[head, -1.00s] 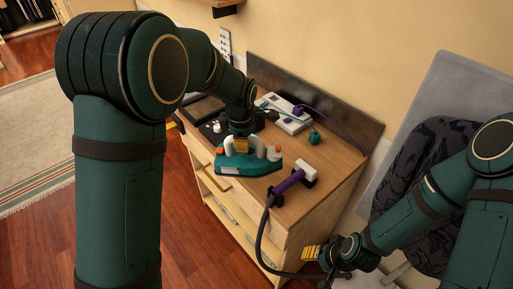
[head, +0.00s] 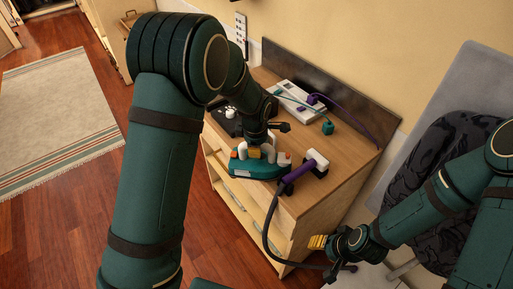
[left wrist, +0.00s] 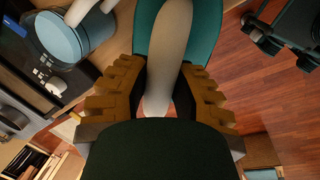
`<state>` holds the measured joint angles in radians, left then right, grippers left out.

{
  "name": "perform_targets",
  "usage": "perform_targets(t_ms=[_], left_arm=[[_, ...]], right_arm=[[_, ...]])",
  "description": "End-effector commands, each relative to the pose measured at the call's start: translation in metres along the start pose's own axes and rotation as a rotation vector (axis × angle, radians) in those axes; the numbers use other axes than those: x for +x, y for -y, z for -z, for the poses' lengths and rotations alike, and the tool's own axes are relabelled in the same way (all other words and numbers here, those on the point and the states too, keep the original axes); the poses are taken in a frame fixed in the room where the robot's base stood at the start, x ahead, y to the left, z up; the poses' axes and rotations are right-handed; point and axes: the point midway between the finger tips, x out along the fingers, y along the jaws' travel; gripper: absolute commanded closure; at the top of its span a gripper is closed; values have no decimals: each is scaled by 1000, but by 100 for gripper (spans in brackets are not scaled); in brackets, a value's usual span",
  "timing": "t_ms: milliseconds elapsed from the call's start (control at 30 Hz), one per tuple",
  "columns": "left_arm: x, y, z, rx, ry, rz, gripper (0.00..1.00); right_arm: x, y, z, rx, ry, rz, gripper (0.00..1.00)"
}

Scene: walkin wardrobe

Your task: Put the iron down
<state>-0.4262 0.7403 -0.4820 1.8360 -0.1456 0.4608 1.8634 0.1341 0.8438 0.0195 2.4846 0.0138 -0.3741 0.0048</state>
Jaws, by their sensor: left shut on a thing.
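The iron (head: 240,167) has a teal body, a pale handle and orange parts. In the head view it appears at the front edge of the wooden dresser (head: 345,168); I cannot tell whether it touches the top. My left gripper (head: 258,152) is shut on its handle from above. The left wrist view shows the pale handle (left wrist: 171,45) between the yellow fingers, with the teal body below and floor beyond its right side. My right gripper (head: 318,242) is beside the dresser's right side, low and away from the iron; its finger opening is unclear.
A purple-handled tool with a white head (head: 317,160) and dark hose lies just right of the iron. A white device (head: 297,94) and a small teal item (head: 327,128) are farther back. A dark patterned garment (head: 440,150) hangs at right. Bare tabletop lies behind the tool.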

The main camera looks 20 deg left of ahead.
Motion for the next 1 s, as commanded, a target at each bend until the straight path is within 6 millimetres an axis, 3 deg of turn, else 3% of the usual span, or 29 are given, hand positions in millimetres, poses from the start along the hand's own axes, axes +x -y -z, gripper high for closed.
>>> perform_targets(t_ms=[467,500,567,867,1000], left_arm=[[8,0,-1,1,2,-5,100],[9,2,0,1,1,-1,65],[9,2,0,1,1,-1,50],[8,1,0,1,1,-1,50],[-2,0,-1,2,2,-3,50]], right_arm=[[4,-1,0,0,0,-1,53],[3,-1,0,0,0,-1,53],[3,-1,0,0,0,-1,53],[2,-1,0,0,0,-1,53],[-1,0,0,0,-1,0,53]])
